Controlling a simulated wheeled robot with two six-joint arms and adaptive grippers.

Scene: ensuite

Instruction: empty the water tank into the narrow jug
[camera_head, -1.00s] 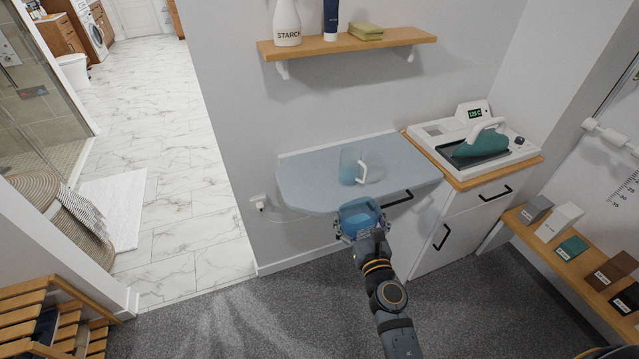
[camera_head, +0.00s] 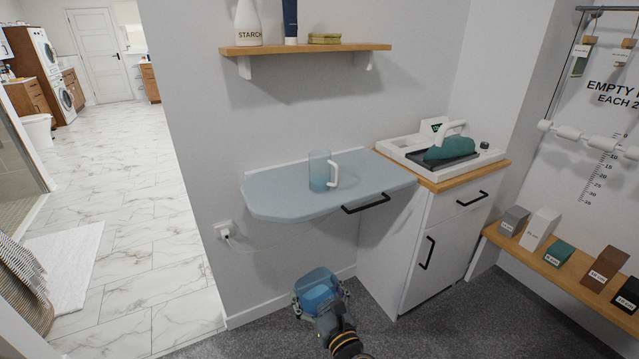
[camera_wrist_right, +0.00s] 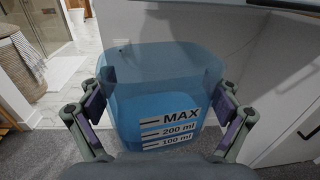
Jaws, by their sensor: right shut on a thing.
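My right gripper (camera_head: 322,306) is shut on the water tank (camera_head: 318,286), a see-through blue tub. It is held in front of the wall and below the level of the ironing board. In the right wrist view the tank (camera_wrist_right: 165,85) sits between both fingers (camera_wrist_right: 160,125). It has a MAX line and marks for 200 ml and 100 ml, and its lower part looks deeper blue, like water. The narrow jug (camera_head: 319,170), clear blue with a white handle, stands upright on the light blue board (camera_head: 270,198), up and apart from the tank. My left gripper is not in view.
A white cabinet (camera_head: 420,245) with a wooden top carries an iron (camera_head: 450,147) on its station. A shelf (camera_head: 300,49) with a starch bottle (camera_head: 248,22) hangs above the board. Small boxes line a low shelf (camera_head: 560,272) at right. The board is clear around the jug.

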